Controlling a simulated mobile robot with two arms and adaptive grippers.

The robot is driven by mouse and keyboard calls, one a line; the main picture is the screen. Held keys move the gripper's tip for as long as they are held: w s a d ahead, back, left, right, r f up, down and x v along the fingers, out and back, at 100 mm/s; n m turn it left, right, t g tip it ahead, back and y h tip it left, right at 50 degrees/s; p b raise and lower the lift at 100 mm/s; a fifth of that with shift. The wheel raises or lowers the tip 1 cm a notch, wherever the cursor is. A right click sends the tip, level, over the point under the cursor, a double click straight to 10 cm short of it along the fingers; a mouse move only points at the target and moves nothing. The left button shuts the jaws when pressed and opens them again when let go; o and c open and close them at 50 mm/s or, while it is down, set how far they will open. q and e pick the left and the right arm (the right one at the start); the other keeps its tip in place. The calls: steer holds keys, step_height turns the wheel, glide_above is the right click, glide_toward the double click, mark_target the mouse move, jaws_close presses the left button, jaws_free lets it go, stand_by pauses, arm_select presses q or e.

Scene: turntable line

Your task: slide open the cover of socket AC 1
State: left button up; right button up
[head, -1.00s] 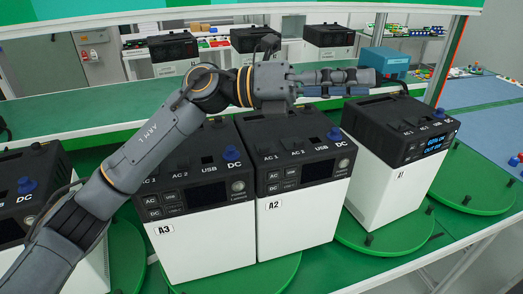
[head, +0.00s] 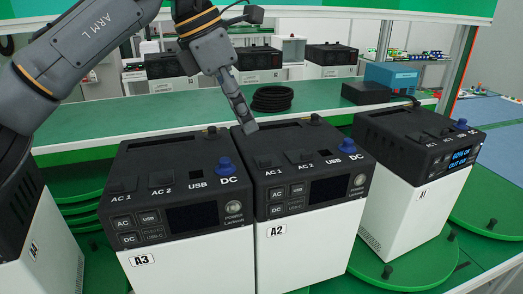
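Unit A2 (head: 305,245) stands in the middle, a white box with a black top. Its AC 1 socket cover (head: 264,161) is a dark square flap at the left of the top and looks closed, with AC 2 (head: 300,156) to its right. Units A3 (head: 195,262) and A1 (head: 405,210) have AC 1 covers too, at A3's left (head: 123,185) and on A1's top (head: 429,137). My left gripper (head: 248,127) points down at A2's rear left top edge, just behind its AC 1 cover. Its fingers look together and empty; contact is unclear. My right gripper is out of view.
Blue DC knobs (head: 227,166) stand up on the units. A1's screen (head: 460,156) is lit. Green turntables (head: 400,262) with dark pegs carry the units. A black cable coil (head: 272,98) and a dark box (head: 366,93) lie on the green bench (head: 180,110) behind.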

mark_target(266, 160)
arm_select(q)
steer(key=p+x, duration=0.1)
steer(key=x, duration=0.7)
steer(key=shift+d+f, duration=0.15)
steer(key=shift+f, duration=0.1)
jaws_close()
